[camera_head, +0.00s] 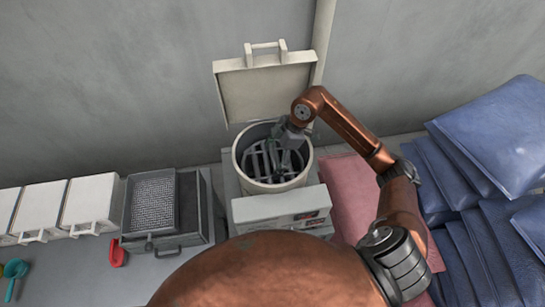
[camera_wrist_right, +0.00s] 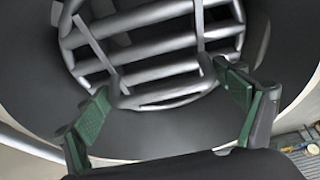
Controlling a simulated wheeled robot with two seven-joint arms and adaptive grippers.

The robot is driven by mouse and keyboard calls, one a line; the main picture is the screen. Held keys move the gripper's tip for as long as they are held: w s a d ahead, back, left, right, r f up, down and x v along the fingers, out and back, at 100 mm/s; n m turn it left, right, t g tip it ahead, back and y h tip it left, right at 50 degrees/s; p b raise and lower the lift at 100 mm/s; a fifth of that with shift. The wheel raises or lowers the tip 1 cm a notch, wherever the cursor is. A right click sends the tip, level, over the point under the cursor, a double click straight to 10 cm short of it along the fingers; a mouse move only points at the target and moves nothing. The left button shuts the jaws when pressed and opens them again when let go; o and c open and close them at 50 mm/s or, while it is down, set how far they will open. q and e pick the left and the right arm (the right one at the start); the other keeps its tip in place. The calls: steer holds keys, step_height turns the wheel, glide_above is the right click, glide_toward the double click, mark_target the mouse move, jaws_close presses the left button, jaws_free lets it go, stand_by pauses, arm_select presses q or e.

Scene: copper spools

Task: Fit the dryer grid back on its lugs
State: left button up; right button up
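The dryer grid (camera_head: 258,164), a round grey frame with parallel bars, lies inside the open dryer (camera_head: 241,176). It also shows in the right wrist view (camera_wrist_right: 150,48), with two thin strips crossing its bars. My right gripper (camera_head: 279,146) reaches down into the dryer's mouth. In the right wrist view its green-padded fingers (camera_wrist_right: 163,85) are wide apart, with nothing clasped between them, and point towards the grid's near rim. I cannot tell whether they touch it. I cannot make out the lugs or how the grid sits on them. My left gripper is not in view.
The dryer's lid (camera_head: 265,92) stands open against the wall. My right arm passes over a pink sack (camera_head: 352,190), with blue sacks (camera_head: 490,150) at the right. A mesh tray (camera_head: 153,202), white bins (camera_head: 90,203) and a red scoop (camera_head: 117,252) are at the left.

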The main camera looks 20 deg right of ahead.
steer(key=shift+o, duration=1.1)
steer(key=shift+d+r, duration=0.1)
steer(key=shift+r, duration=0.2)
steer(key=b+v, duration=0.2)
steer(key=v, duration=0.9)
steer(key=shift+r+b, duration=0.3)
steer(key=shift+r, duration=0.05)
steer(key=shift+c, duration=0.6)
